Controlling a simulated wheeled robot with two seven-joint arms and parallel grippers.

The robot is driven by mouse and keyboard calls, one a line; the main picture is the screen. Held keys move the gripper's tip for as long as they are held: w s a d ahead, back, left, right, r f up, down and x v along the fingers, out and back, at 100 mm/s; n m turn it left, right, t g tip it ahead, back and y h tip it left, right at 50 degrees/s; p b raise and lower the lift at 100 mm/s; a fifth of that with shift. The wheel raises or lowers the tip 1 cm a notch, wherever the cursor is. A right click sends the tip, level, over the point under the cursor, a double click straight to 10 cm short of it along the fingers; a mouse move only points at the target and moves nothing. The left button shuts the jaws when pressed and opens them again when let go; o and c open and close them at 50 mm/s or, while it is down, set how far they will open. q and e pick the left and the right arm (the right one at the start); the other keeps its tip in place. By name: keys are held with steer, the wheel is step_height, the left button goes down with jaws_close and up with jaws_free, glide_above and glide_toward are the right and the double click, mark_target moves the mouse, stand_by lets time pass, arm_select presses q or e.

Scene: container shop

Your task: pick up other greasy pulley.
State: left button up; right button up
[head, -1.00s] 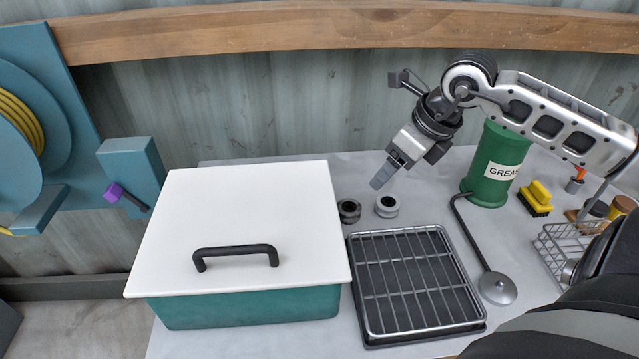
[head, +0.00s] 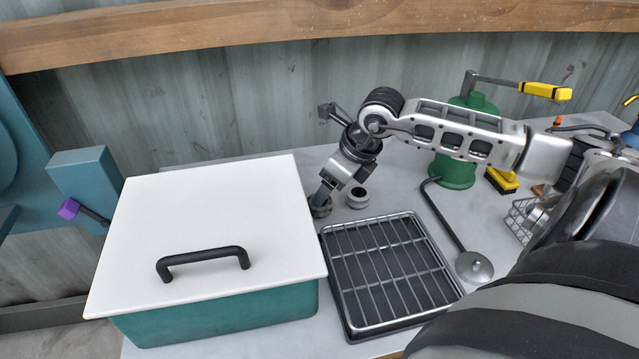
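Two small pulleys stand on the grey table behind the wire rack. The dark, greasy-looking pulley (head: 321,210) is close to the right edge of the lidded box. The lighter grey pulley (head: 358,198) stands just to its right. My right gripper (head: 322,196) points down at the dark pulley, with its fingertips at the pulley's top. The fingers overlap in this view, so I cannot tell whether they are apart or holding it. My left gripper is not in view.
A teal box with a white lid (head: 215,215) and black handle fills the left of the table. A wire rack on a dark tray (head: 385,270) lies in front of the pulleys. A green grease drum (head: 455,172), a yellow brush (head: 501,180) and a wire basket (head: 520,222) stand right.

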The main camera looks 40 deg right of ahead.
mark_target(325, 210)
steer(key=shift+p+x, duration=0.6)
steer(key=shift+x, duration=2.1)
steer(key=shift+s+a, duration=0.15)
steer(key=c, duration=1)
